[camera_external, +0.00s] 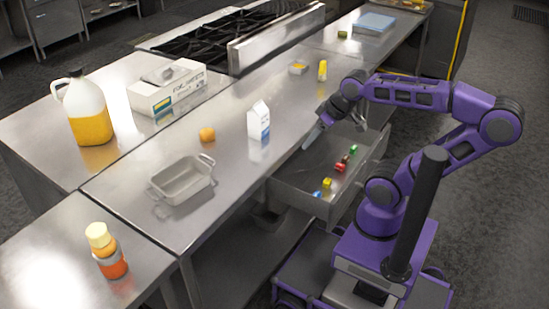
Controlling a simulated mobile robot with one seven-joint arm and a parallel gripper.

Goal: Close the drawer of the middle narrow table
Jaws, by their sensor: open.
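The middle narrow table (222,155) is a long steel counter running from lower left to upper right. Its drawer (298,196) is pulled out toward my base. Several small coloured items, including a yellow block (327,183) and a red one (340,167), lie inside it. My gripper (324,132) is above the far left part of the open drawer, near the table's front edge. It looks open and holds nothing that I can see. I cannot tell whether it touches the drawer; my arm hides part of the drawer's right side.
A jug (86,110) and a box (167,90) stand behind. A sauce bottle (107,251) stands at front left. My base is close to the drawer.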

